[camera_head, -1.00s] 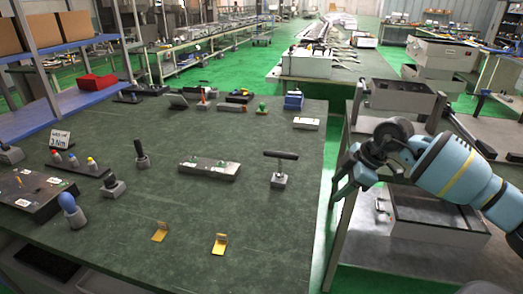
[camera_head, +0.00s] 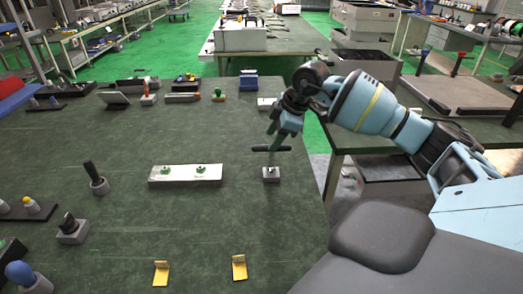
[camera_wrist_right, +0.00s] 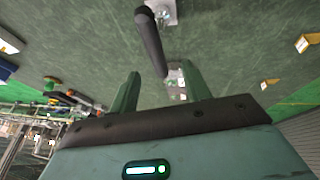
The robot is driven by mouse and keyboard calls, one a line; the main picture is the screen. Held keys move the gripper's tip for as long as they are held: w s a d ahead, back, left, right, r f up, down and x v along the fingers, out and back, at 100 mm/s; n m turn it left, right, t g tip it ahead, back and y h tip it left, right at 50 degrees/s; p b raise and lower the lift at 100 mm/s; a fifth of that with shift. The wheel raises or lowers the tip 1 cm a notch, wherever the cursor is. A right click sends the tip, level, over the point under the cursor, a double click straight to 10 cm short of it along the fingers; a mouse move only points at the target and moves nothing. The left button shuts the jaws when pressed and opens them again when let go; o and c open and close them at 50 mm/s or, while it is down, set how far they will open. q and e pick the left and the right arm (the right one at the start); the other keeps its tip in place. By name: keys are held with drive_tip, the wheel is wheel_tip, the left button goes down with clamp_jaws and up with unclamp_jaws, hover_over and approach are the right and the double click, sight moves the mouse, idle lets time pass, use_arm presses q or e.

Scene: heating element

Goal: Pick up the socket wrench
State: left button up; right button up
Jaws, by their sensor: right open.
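The socket wrench (camera_head: 271,148) looks like a black T-handled tool standing upright in a small grey block (camera_head: 271,174) near the right edge of the green table. In the right wrist view, its black handle (camera_wrist_right: 150,42) lies beyond the fingertips, slightly left of the middle. My right gripper (camera_head: 279,130) is just above and behind the handle, pointing down, with nothing held. Its two green fingers stand apart in the right wrist view (camera_wrist_right: 161,80). My left gripper is not in view.
Two yellow brackets (camera_head: 161,273) (camera_head: 239,267) are near the front. Black-handled tools (camera_head: 95,177) stand in blocks at left. A blue box (camera_head: 248,80) is at the back. The table between is clear.

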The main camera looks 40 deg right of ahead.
sight(271, 159)
drive_tip(key=x, duration=0.2)
drive_tip(key=shift+f, duration=0.3)
drive_tip(key=shift+d+x, duration=0.2)
drive_tip(key=shift+x, duration=1.05)
drive_tip(key=shift+d+x, duration=0.15)
drive_tip(key=shift+x, duration=1.15)
drive_tip(key=shift+s, duration=0.1)
drive_tip(key=shift+c, duration=0.2)
clamp_jaws()
